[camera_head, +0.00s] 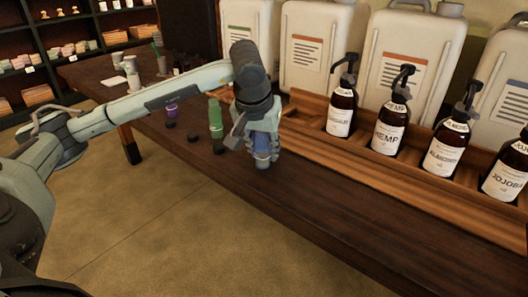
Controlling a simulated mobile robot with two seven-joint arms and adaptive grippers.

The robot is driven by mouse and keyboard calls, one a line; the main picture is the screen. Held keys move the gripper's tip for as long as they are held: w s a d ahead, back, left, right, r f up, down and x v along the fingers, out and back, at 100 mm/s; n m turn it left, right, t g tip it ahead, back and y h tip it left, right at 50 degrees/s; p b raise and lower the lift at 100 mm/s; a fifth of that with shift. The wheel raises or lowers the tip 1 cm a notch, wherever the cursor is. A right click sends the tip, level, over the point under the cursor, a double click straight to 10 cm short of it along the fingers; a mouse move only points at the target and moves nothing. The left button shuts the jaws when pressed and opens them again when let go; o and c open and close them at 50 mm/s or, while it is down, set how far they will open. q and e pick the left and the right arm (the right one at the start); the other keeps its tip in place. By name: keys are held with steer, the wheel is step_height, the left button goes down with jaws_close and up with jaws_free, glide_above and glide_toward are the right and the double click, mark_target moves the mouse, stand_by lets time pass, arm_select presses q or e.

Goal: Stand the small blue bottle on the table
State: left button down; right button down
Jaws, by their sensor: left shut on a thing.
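My left gripper (262,148) points down over the dark wooden table (330,212) near its front edge. It is shut on the small blue bottle (263,160), which is mostly hidden by the fingers. The bottle looks upright, with its lower end close to the tabletop; I cannot tell whether it touches. My right gripper is out of view.
A green bottle (215,118) stands just left of the gripper, and a purple bottle (171,109) farther left. Small dark caps (193,138) lie near them. Brown pump bottles (342,110) stand in a wooden rack (365,150) behind. The table front to the right is clear.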

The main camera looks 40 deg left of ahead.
arm_select(q)
steer(key=shift+f, duration=0.55)
steer(key=shift+f, duration=0.15)
